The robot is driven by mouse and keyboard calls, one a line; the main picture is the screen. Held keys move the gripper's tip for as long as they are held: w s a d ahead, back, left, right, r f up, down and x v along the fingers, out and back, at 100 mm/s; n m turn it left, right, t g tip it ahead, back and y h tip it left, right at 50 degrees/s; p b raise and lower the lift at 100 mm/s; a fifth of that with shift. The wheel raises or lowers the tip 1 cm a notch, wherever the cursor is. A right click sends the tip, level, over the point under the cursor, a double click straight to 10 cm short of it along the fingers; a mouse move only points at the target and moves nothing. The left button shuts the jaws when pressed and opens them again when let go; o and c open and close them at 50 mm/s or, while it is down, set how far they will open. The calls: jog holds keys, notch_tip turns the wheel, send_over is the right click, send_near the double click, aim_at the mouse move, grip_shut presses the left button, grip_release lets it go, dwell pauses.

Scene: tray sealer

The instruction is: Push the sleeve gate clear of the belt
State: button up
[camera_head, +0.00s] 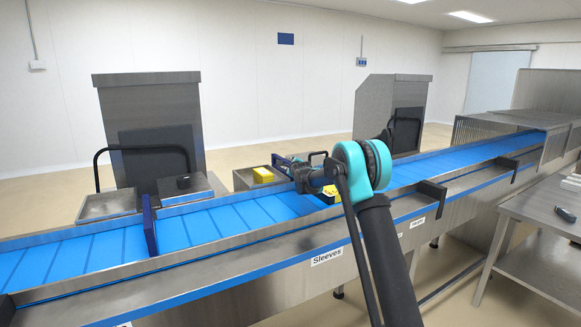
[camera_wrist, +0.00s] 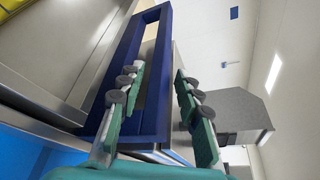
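The belt (camera_head: 215,219) is blue, and a "Sleeves" label (camera_head: 326,257) is on its front side. A dark blue gate panel (camera_head: 149,225) stands upright across the belt at left. A second dark blue gate (camera_head: 282,164) is by my gripper (camera_head: 291,168) at the belt's far side; I cannot tell which one is the sleeve gate. In the wrist view, a dark blue slotted frame (camera_wrist: 124,57) runs past the left finger of my gripper (camera_wrist: 158,72). The fingers are apart, with nothing clamped between them. My arm hides part of the belt.
Yellow blocks lie in a side tray (camera_head: 263,174) and near my wrist (camera_head: 331,190). Grey hoppers (camera_head: 150,125) stand behind the belt. Black brackets (camera_head: 431,198) sit on the front rail. A steel table (camera_head: 545,210) stands at right.

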jog(key=v, duration=1)
jog(key=shift+s, duration=0.4)
